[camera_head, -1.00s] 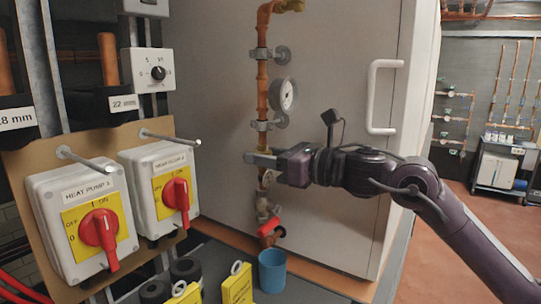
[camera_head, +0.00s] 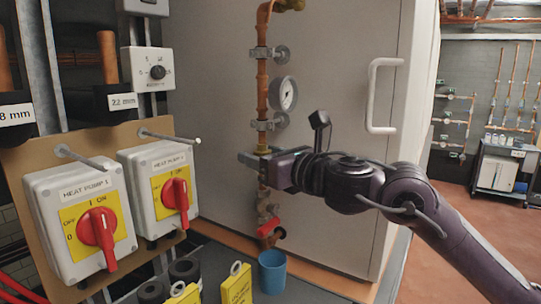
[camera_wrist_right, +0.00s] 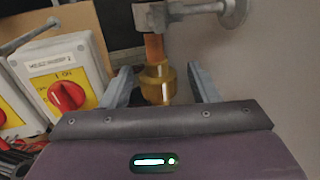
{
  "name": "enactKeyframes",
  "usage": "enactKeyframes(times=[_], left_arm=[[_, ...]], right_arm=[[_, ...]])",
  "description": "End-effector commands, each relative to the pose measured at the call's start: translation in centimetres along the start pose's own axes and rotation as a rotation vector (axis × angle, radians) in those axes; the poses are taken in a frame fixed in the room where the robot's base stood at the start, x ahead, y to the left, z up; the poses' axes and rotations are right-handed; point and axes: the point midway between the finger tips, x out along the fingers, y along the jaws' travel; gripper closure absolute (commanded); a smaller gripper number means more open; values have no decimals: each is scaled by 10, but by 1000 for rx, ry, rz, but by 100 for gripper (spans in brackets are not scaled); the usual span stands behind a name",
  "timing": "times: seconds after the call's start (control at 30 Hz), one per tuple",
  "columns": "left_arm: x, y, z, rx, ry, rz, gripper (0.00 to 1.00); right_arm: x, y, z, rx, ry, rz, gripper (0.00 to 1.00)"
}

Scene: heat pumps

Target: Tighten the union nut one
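The brass union nut (camera_wrist_right: 155,84) sits on the vertical copper pipe on the white cabinet door. It also shows in the head view (camera_head: 262,149), just below the lower pipe clamp, partly behind my gripper. My right gripper (camera_head: 252,162) reaches in from the right at the height of the nut. In the wrist view the two grey fingers of this gripper (camera_wrist_right: 162,82) stand apart, one on each side of the nut, with visible gaps. The pipe below the nut is partly hidden by the gripper. My left gripper is not in view.
A pressure gauge (camera_head: 284,94) and pipe clamp (camera_head: 262,125) sit above the nut. A red-handled valve (camera_head: 271,230) and blue cup (camera_head: 272,271) are below. Two switch boxes (camera_head: 80,217) with projecting rods stand at left. A white door handle (camera_head: 373,95) is at right.

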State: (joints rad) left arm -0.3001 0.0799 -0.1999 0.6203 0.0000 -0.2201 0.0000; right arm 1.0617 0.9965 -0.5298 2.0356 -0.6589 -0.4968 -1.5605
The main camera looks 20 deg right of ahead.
Motion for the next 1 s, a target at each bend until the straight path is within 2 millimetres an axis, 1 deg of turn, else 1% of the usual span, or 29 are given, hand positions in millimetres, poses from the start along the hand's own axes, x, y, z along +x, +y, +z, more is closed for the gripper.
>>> enactKeyframes(times=[0.27, 0.43, 0.6, 0.87, 1.0], left_arm=[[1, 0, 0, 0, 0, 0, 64], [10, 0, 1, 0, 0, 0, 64], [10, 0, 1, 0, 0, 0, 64], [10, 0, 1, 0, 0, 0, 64], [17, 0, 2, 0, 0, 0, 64]], right_arm=[[0, 0, 0, 0, 0, 6, 45], [0, -2, -2, 1, -2, 104, 45], [0, -1, 0, 1, -1, 194, 45], [0, 0, 0, -1, -1, 202, 45], [-8, -3, -2, -3, -2, 200, 45]])
